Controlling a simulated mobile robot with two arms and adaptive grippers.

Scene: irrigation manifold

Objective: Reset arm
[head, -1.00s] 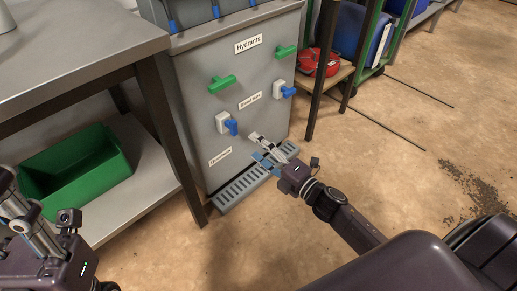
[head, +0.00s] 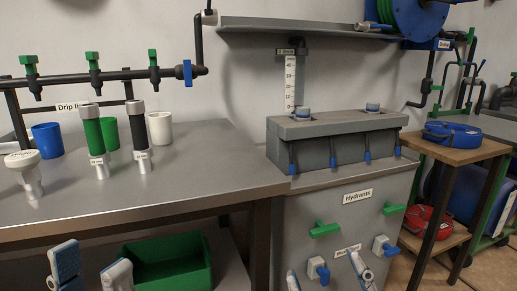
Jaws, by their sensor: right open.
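My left gripper (head: 92,264) shows at the bottom left of the head view. Its two blue-and-white fingers point up and stand apart with nothing between them, in front of the steel bench and its lower shelf. My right gripper (head: 324,266) shows at the bottom, in front of the grey hydrant cabinet (head: 300,225). Its fingers are spread wide and hold nothing. A blue-handled valve (head: 318,271) on the cabinet shows between them. The wrists of both arms are below the picture.
The steel bench (head: 225,165) carries two capped filter tubes, cups and a white fitting (head: 28,170). A green bin (head: 170,262) sits on the shelf below. Green valve handles (head: 324,230) stick out from the cabinet. A wooden stand (head: 460,150) with coiled hoses is at the right.

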